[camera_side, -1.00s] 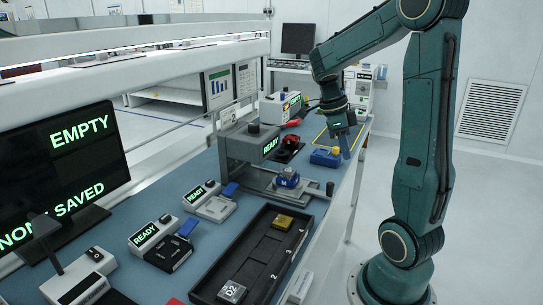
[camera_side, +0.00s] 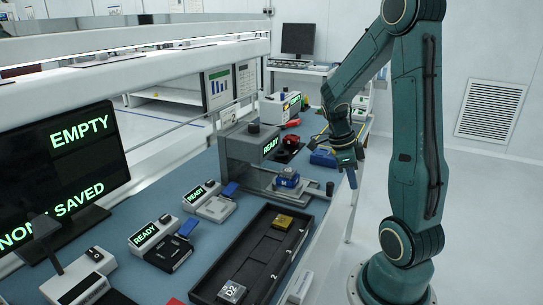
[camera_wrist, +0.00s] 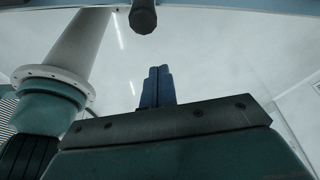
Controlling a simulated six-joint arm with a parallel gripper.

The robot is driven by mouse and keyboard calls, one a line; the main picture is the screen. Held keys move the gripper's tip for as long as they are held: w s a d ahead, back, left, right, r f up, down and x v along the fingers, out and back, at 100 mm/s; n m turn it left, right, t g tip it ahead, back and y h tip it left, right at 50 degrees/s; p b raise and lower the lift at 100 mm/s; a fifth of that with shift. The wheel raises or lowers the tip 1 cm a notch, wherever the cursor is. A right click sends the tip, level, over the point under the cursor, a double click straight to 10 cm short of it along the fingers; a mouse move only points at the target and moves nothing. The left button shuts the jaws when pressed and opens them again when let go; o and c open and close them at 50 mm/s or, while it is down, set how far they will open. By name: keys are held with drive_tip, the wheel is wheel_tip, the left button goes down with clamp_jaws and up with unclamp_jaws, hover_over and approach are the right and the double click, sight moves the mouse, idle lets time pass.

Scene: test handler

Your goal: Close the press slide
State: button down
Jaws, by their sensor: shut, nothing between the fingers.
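The grey press (camera_side: 243,150) stands at the far part of the blue bench and its display reads READY. Its slide (camera_side: 307,190) is out to the right, with a blue block (camera_side: 288,178) on it. The dark handle knob (camera_side: 330,188) is at the slide's right end. My gripper (camera_side: 352,181) is shut and empty, out past the bench's right edge, a little right of the knob and apart from it in the picture. In the wrist view my shut blue fingers (camera_wrist: 157,88) point up toward a dark rounded post (camera_wrist: 143,18), which looks like the knob.
A blue box (camera_side: 322,158) and a red and black part (camera_side: 289,145) are behind the slide. A black tray (camera_side: 222,262) with a yellow block (camera_side: 283,222) and a D2 block (camera_side: 232,291) lies in front. Space right of the bench is open.

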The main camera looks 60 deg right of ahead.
sight(323, 193)
drive_tip(key=shift+w+a+f, duration=0.1)
drive_tip(key=shift+w+a, duration=0.2)
drive_tip(key=shift+w, duration=0.65)
drive_tip(key=shift+w+a+f, duration=0.1)
drive_tip(key=shift+w+a, duration=0.15)
drive_tip(key=shift+w, duration=0.65)
drive_tip(key=shift+w, duration=1.95)
drive_tip(key=shift+s, duration=0.1)
